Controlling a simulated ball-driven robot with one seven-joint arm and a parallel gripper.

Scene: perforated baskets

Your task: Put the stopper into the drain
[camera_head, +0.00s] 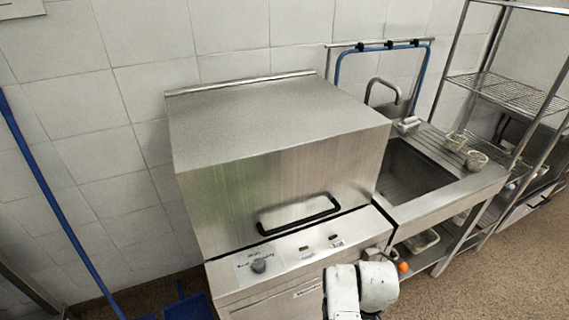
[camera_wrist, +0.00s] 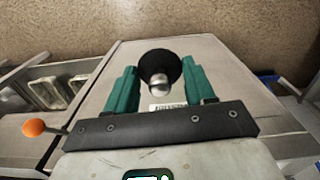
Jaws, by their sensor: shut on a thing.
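The stopper (camera_wrist: 160,65) is a black round disc with a shiny metal knob, seen in the wrist view. My gripper (camera_wrist: 159,72) has green fingers, shut on the stopper at its knob, with the black disc beyond the fingertips. In the head view my white arm shows at the bottom, and the gripper and stopper cannot be made out. The sink (camera_head: 412,172) stands right of the steel dishwasher. Its drain is hidden in the head view behind the basin's front wall and the dishwasher.
The closed dishwasher (camera_head: 285,185) with a black handle (camera_head: 300,215) is directly ahead. An orange knob (camera_head: 403,267) sits low by the sink's left leg. Small baskets (camera_head: 476,160) stand on the drainboard right of the basin. A faucet (camera_head: 383,90) rises behind it. A wire rack is at far right.

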